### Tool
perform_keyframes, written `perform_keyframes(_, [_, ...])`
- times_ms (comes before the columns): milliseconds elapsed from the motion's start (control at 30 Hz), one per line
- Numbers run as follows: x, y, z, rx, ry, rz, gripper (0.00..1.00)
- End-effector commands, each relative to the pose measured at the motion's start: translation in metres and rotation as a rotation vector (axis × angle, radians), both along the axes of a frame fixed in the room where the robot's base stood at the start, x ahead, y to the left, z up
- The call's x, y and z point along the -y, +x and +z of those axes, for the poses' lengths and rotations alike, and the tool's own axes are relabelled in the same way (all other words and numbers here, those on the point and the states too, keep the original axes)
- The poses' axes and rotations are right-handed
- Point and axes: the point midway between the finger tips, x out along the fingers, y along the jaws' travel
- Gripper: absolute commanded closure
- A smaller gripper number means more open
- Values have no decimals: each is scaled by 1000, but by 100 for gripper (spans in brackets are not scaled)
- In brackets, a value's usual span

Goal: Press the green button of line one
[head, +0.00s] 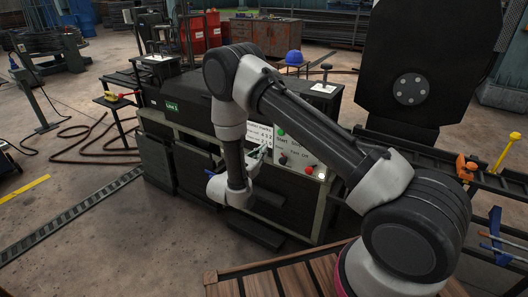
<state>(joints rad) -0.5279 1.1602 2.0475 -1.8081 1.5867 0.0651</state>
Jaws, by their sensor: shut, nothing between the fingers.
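A light control panel (300,153) is on the front of the dark machine, partly behind my arm. A green button (281,132) shows at its upper left, beside small print that seems to read "Start". A green sign reading "LINE 1" (171,106) is on the machine's upper left. My gripper (264,152) is shut and empty, pointing up and right, just left of the panel and below the green button. It appears apart from the button, but the depth gap is hard to judge. My forearm hides part of the panel's right side.
Wooden planks (290,283) lie in front. Open floor (110,240) is at left.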

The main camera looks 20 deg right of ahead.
Motion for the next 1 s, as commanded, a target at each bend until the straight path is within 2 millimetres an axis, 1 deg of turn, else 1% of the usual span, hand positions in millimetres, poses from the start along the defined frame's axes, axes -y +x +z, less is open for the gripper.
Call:
perform_keyframes(33, [9,7,0,0,0,-5,100])
perform_keyframes(200, [37,33,0,1,1,-6,100])
perform_keyframes(400, [64,59,0,1,1,-4,100])
perform_keyframes(500, [73,69,0,0,0,-3,100])
perform_keyframes(700, [81,77,0,0,0,-1,100])
perform_keyframes(1000, [82,78,0,-1,-1,-1,100])
